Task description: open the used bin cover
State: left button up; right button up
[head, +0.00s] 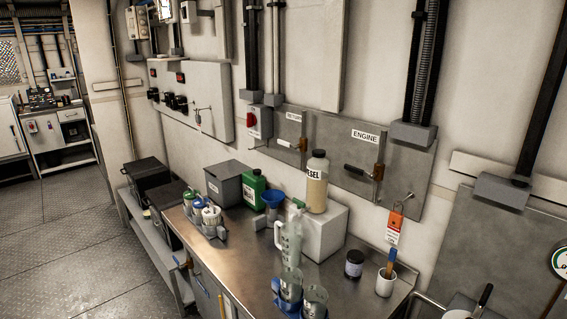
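No bin in view has a readable "used" label, so I cannot tell which is the used bin. A grey lidded box (228,185) with a small label stands at the back of the steel bench, and its lid looks shut. Two dark boxes stand on a lower shelf at the left: a farther one (147,176) and a nearer one (168,200). Both look covered on top. Neither of my grippers is in view.
The steel bench (245,240) holds a green can (254,190), a blue funnel (273,198), a bottle (317,182) on a white block (322,232), a clear jug (290,238), glass jars, a dark jar (354,264) and a white cup (386,283). Open floor (70,240) lies left.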

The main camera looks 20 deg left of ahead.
aim_at(232, 168)
jog(key=i+j, duration=0.15)
jog(key=j, duration=0.3)
jog(key=i+j+z, duration=0.1)
jog(key=j, duration=0.35)
jog(key=i+j, duration=0.15)
jog(key=j, duration=0.3)
jog(key=i+j+z, duration=0.1)
jog(key=j, duration=0.35)
jog(key=i+j, duration=0.15)
jog(key=j, duration=0.3)
jog(key=z, duration=0.05)
